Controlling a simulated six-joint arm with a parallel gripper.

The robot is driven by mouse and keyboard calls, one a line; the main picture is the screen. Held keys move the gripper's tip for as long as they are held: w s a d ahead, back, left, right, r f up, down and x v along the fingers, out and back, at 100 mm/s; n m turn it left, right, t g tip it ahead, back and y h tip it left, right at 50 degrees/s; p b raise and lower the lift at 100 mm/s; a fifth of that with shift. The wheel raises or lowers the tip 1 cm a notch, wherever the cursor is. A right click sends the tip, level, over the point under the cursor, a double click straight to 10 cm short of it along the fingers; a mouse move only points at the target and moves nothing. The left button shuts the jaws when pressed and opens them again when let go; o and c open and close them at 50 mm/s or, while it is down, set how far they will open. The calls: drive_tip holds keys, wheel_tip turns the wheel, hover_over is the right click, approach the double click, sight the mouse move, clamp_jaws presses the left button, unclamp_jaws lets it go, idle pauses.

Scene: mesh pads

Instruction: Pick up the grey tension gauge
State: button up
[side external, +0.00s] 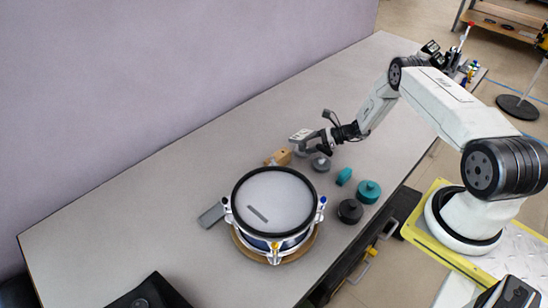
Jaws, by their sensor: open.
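A small grey round piece (320,163), which looks like the tension gauge, stands on the grey table just to the right of the mesh pad drum's far edge. My gripper (311,146) is open and hangs close above and slightly to the left of it. The gripper and grey piece overlap little in this view, and I cannot tell the exact gap between them. What lies directly under the fingers is partly hidden.
The drum (275,199) sits on a wooden ring, with a dark bar on its head. A wooden block (279,157) lies near my gripper. Teal pieces (368,191) (343,176) and a black piece (350,211) stand to the right.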

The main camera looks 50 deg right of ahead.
drive_tip(key=shift+x, duration=1.5)
clamp_jaws()
drive_tip(key=shift+r, duration=0.1)
idle(0.5)
